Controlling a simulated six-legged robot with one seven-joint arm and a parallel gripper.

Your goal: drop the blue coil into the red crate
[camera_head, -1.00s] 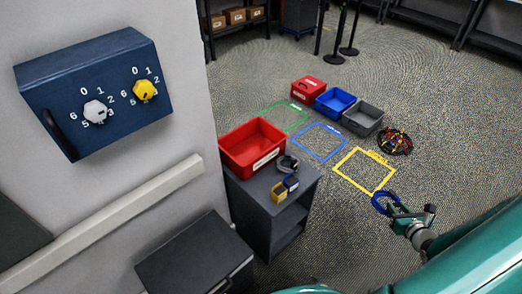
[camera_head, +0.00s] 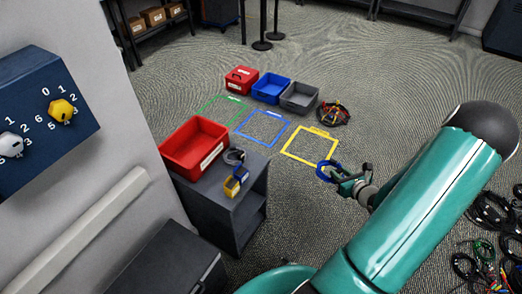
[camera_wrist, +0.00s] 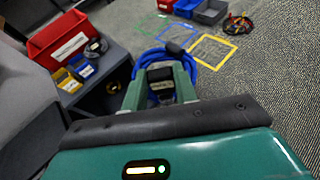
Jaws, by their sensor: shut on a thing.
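The blue coil (camera_head: 326,170) is a ring of blue cable held at the end of my arm, up in front of the floor in the head view. My gripper (camera_head: 341,176) is shut on it. The coil (camera_wrist: 185,62) also shows beyond my gripper (camera_wrist: 168,72) in the wrist view. A large open red crate (camera_head: 196,146) with a white label stands on a dark cabinet, left of my gripper and apart from it. It also shows at the upper left of the wrist view (camera_wrist: 62,40). A smaller red box (camera_head: 241,79) stands on the floor at the back.
Beside the crate on the cabinet (camera_head: 222,196) lie a grey coil (camera_head: 234,156) and small yellow and blue bins (camera_head: 236,182). A blue bin (camera_head: 271,88), a grey bin (camera_head: 300,97) and tangled cables (camera_head: 333,112) are on the floor. Taped outlines mark clear floor.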

